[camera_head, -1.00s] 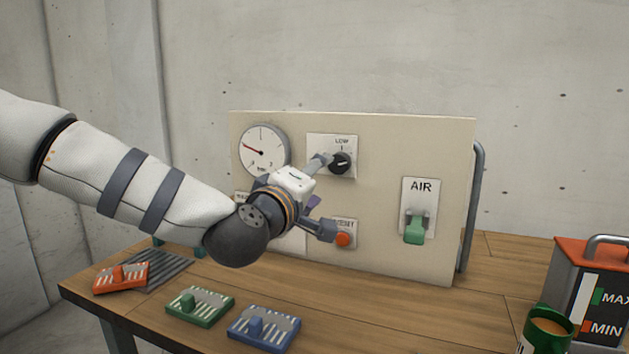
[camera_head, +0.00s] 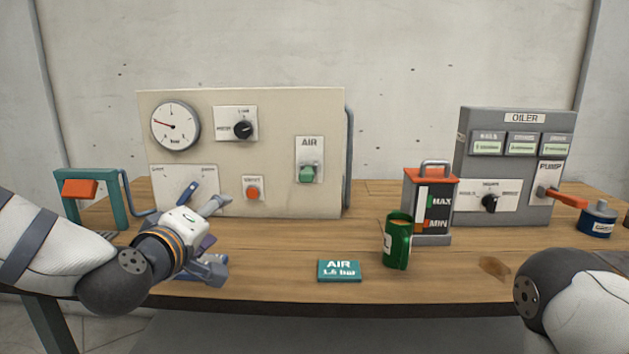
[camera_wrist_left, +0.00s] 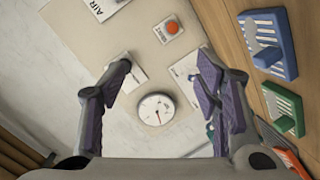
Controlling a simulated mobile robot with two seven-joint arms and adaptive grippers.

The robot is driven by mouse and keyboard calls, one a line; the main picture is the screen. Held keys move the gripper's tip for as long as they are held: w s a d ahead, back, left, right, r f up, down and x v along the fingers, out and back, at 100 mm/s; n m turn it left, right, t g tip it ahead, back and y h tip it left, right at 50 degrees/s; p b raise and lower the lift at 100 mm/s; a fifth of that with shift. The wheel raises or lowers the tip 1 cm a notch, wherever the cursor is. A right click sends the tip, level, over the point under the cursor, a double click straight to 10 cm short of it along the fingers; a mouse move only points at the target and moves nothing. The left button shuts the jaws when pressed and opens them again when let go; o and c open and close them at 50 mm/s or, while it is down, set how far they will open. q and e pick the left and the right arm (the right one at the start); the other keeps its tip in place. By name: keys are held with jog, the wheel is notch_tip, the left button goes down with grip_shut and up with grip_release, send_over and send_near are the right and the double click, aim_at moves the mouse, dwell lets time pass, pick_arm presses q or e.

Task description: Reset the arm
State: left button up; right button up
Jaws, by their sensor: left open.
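My left gripper (camera_head: 214,238) is open and empty, in front of the lower left of the beige panel (camera_head: 280,120). Its arm comes in from the left, low over the table. In the left wrist view the two purple-padded fingers (camera_wrist_left: 165,78) stand wide apart, with the panel and its gauge (camera_wrist_left: 156,109) beyond them and nothing between the pads. My right arm (camera_head: 575,300) shows at the lower right, but its gripper is out of the frame.
The panel carries a gauge (camera_head: 175,126), a black knob (camera_head: 242,129), a red button (camera_head: 253,193) and a green AIR switch (camera_head: 307,172).

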pick_arm(q)
jog(key=s+f+m+g, duration=0.1)
jog(key=f, duration=0.3)
jog(key=s+d+f+g, duration=0.1)
jog(key=f, duration=0.4)
jog(key=s+f+m+g, duration=0.1)
jog(key=f+g, duration=0.1)
jog(key=f, duration=0.3)
jog(key=shift+d+f+m+h, duration=0.1)
jog(key=shift+d+m+h, duration=0.2)
jog(key=shift+d, duration=0.05)
jog(key=s+a+f+m+g, duration=0.2)
jog(key=s+f+m+g, duration=0.5)
jog(key=s+f, duration=1.6)
jog(key=s+a+g+y, duration=0.1)
jog(key=s+a+g, duration=0.1)
jog(key=s, duration=0.6)
jog(key=s+a+g+y, duration=0.1)
jog(key=s+g, duration=0.3)
jog(key=s, duration=0.5)
jog(key=shift+s+a+f, duration=0.15)
jog(key=shift+a+f, duration=0.25)
jog(key=shift+a, duration=0.3)
pick_arm(e)
jog(key=shift+w+f, duration=0.1)
jog(key=shift+w, duration=0.55)
